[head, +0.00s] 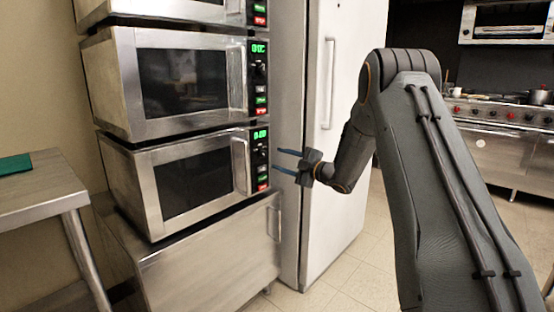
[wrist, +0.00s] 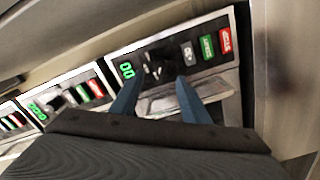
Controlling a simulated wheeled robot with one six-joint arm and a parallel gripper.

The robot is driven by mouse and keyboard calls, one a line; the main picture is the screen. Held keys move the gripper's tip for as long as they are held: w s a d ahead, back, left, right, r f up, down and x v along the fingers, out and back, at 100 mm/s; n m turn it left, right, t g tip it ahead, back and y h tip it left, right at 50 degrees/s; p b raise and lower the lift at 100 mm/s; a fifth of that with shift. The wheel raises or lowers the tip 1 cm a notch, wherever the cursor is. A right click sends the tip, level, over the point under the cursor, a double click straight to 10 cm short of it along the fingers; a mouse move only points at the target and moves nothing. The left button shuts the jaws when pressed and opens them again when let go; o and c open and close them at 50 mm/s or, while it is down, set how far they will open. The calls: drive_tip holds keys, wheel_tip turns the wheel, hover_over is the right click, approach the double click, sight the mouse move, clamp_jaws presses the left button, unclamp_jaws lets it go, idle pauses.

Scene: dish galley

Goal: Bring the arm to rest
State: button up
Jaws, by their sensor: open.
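My gripper (head: 288,160) is at the end of my arm, in the middle of the head view. Its two blue fingers are apart and empty, pointing left at the control panel of the lowest microwave (head: 195,178). In the wrist view the fingers (wrist: 155,100) stand in front of a panel (wrist: 175,65) with a green display, a dark knob, and white, green and red buttons. I cannot tell how wide the gap between fingertips and panel is. The microwave's door is shut.
More microwaves (head: 180,80) are stacked above, on a steel cabinet (head: 210,265). A tall white fridge (head: 340,130) stands right behind my gripper. A steel table (head: 40,197) with a green cloth (head: 15,164) is at left. A stove (head: 500,130) is at the back right. Tiled floor (head: 360,285) is clear.

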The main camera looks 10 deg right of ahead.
drive_tip(key=s+a+r+m+g+h, duration=0.25)
drive_tip(key=s+a+m+h, duration=0.25)
drive_tip(key=s+m+h, duration=0.35)
drive_tip(key=s+a+f+m+g, duration=0.2)
drive_tip(key=s+a+m+g, duration=0.15)
drive_tip(key=s, duration=1.15)
drive_tip(key=s+a+f+m+g+h, duration=0.15)
drive_tip(key=s+g, duration=0.35)
drive_tip(key=s, duration=1.1)
drive_tip(key=s+a+f+m+g, duration=0.3)
drive_tip(key=s+a+g, duration=0.1)
drive_tip(key=s, duration=1.1)
drive_tip(key=s+d+r+m+p, duration=0.1)
drive_tip(key=d+r+p, duration=0.7)
drive_tip(key=p, duration=0.8)
drive_tip(key=shift+s+d+r+m+p, duration=0.2)
drive_tip(key=shift+d+r+m+p, duration=0.3)
drive_tip(key=shift+m, duration=0.35)
drive_tip(key=shift+f, duration=0.1)
